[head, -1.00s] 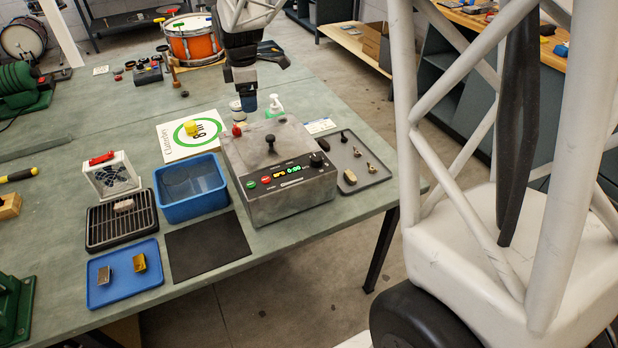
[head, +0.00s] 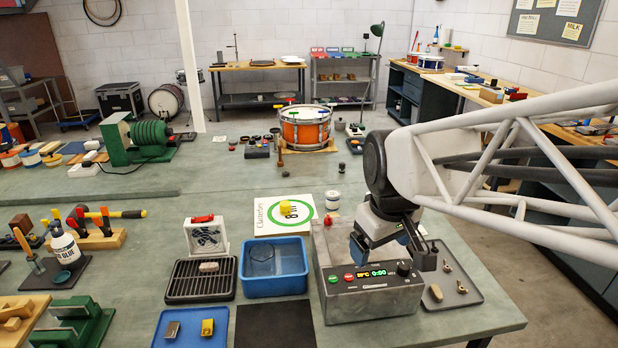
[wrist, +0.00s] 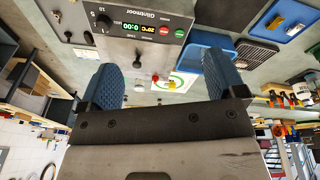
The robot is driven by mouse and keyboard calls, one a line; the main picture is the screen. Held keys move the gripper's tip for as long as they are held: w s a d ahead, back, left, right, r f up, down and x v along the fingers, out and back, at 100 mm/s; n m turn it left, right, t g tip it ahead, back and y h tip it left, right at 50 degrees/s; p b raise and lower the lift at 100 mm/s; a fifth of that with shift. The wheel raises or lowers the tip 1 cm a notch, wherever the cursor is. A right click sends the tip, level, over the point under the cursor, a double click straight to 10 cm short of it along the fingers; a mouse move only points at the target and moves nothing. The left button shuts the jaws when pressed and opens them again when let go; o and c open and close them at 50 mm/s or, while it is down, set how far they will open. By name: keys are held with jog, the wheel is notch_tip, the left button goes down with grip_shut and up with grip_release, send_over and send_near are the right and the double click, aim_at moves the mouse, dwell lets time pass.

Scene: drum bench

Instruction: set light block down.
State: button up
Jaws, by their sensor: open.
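I cannot tell for certain which piece is the light block. A small pale block (head: 208,266) lies on the black rack (head: 180,290) left of the blue tub. A silver block (head: 172,329) and a gold block (head: 207,327) sit apart on the blue tray (head: 190,342). A yellow piece (head: 285,207) is on the white card with a green ring (head: 300,226). My gripper (head: 392,250) is above the grey metal box (head: 345,302). In the wrist view my gripper (wrist: 158,82) has its blue fingers wide apart, with nothing held between them.
The blue tub (head: 274,290) stands between the rack and the metal box. A black mat (head: 274,326) lies in front of it, bare. A grey tray (head: 448,284) with small parts lies right of the box. A white fan-like unit (head: 207,236) stands behind the rack.

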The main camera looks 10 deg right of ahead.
jog(key=s+f+m, duration=0.2)
jog(key=s+m, duration=0.2)
jog(key=s, duration=0.5)
jog(key=shift+s, duration=0.4)
jog(key=shift+a, duration=0.1)
dwell(0.6)
